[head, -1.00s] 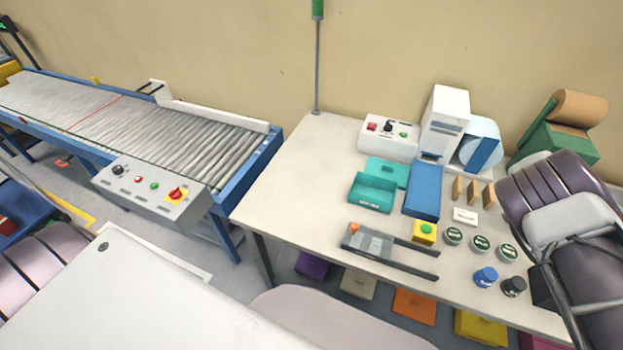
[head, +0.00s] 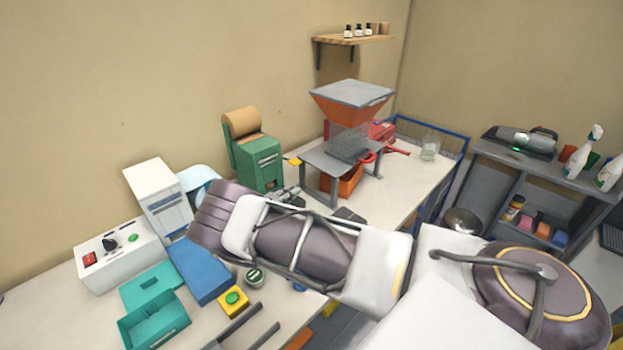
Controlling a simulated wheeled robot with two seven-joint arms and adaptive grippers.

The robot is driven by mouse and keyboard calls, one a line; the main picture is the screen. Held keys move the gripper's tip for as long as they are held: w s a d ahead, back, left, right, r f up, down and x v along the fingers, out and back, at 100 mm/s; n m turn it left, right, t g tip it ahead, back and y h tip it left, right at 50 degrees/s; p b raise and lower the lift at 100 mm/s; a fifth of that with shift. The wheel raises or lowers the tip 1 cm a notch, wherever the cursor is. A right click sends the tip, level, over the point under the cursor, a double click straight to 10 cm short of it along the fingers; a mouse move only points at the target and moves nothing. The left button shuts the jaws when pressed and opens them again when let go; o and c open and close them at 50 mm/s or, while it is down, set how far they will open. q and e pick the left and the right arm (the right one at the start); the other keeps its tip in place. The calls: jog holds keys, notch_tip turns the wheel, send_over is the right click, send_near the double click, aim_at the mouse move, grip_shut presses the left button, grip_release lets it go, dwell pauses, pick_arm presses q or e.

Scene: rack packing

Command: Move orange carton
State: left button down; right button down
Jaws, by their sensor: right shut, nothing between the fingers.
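A small orange carton (head: 543,230) stands on the right-hand rack between a pink carton and a blue one. A bit of another orange item (head: 298,341) shows below the front edge of the table, mostly hidden. I cannot tell which one the task means. My right arm crosses the middle of the view. Its gripper (head: 289,193) shows partly behind the forearm, above the table near the green paper dispenser. It is shut and empty, well away from both orange items. My left gripper is out of view.
The table holds a teal tray (head: 155,323), a blue block (head: 199,270), a white control box (head: 118,257) and the green dispenser (head: 257,160). A hopper stand (head: 350,102) stands behind. The grey rack (head: 490,182) carries spray bottles. A metal bowl (head: 463,221) sits beside it.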

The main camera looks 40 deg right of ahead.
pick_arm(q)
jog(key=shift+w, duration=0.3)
pick_arm(e)
jog(key=shift+w+a+f+n+t, duration=0.15)
jog(key=shift+w+f+n+t, duration=0.2)
jog(key=shift+f, duration=0.2)
jog(key=shift+s+r, duration=0.1)
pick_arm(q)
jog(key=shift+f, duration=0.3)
